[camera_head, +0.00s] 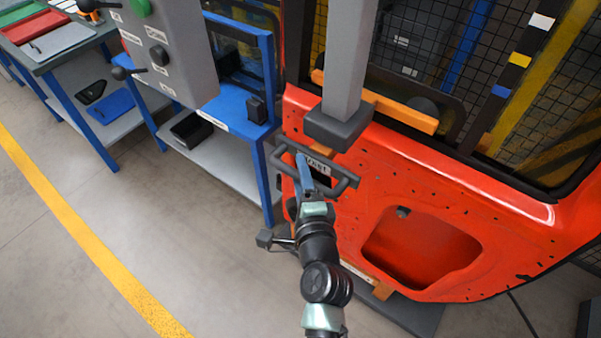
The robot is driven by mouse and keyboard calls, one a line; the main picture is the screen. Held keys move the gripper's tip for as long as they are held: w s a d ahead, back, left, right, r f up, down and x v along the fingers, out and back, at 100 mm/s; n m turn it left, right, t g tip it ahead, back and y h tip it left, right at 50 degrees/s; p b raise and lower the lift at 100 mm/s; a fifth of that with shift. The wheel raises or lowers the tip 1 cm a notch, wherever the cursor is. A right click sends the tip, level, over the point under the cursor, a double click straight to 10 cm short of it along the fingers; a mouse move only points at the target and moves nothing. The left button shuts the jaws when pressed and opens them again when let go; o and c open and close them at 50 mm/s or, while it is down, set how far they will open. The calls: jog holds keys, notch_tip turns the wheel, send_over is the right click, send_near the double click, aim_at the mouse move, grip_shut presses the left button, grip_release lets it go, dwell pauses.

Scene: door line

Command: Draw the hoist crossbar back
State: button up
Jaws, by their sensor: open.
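The hoist crossbar (345,187) is a dark grey bar frame below the hoist's column, in front of the orange-red door (385,165). A small pale label plate (318,167) sits within the frame. The hoist's grey column (346,60) ends in a dark block (338,126) just above. My gripper (303,165) reaches up from below and is open. Its blue finger overlaps the left part of the crossbar in the picture. I cannot tell whether it touches the bar. The second finger is hard to make out.
A blue workbench (235,118) with a grey control box (165,45) stands close on the left. Another bench with trays (52,40) is farther left. Floor (165,230) at lower left is clear, with a yellow line.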

grip_shut()
dwell(1.4)
